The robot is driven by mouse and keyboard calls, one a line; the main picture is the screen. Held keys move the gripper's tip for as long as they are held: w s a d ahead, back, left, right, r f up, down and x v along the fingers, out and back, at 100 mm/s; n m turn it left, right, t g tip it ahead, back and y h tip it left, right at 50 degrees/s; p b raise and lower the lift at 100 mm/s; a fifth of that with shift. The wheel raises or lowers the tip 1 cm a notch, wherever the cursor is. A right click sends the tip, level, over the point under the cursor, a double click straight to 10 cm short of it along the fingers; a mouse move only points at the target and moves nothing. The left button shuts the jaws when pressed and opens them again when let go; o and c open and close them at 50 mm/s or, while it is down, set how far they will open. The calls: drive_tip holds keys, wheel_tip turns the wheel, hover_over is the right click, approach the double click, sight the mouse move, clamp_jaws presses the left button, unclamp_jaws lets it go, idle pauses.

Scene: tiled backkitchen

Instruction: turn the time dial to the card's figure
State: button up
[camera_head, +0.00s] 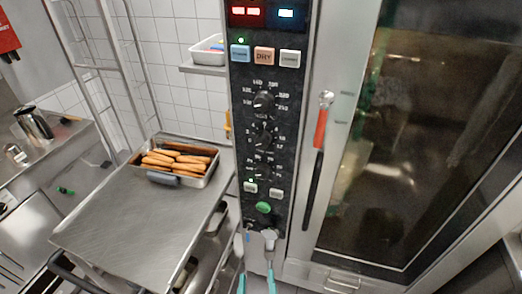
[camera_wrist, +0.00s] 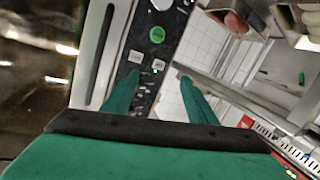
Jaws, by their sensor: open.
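The oven's control panel (camera_head: 240,145) carries three black dials in a column: a top dial (camera_head: 264,103), a middle dial (camera_head: 262,138) and a lower dial (camera_head: 262,170). Small white figures ring them; I cannot surely read which one is the time dial, nor its setting. I cannot make out a card with a figure. My gripper (camera_head: 257,239) is open and empty in front of the panel's lower end, below the dials. In the wrist view its green fingers (camera_wrist: 157,90) stand apart, with part of the panel visible between them.
A green button (camera_head: 263,207) and two white buttons sit low on the panel. The oven door's red-and-black handle (camera_head: 318,135) is close on the right. At left, a tray of sausage-like food (camera_head: 211,177) stands on a steel table (camera_head: 140,225). Another tray (camera_head: 203,54) sits on a shelf.

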drive_tip(key=w+a+r+t+h, duration=0.1)
drive_tip(key=w+r+h, duration=0.1)
drive_tip(key=w+r, duration=1)
drive_tip(key=m+h, duration=0.2)
drive_tip(key=m, duration=0.2)
approach(262, 144)
drive_tip(key=x, duration=0.9)
drive_tip(key=shift+a, duration=0.1)
drive_tip(key=shift+c, duration=0.6)
drive_tip(key=c, duration=0.9)
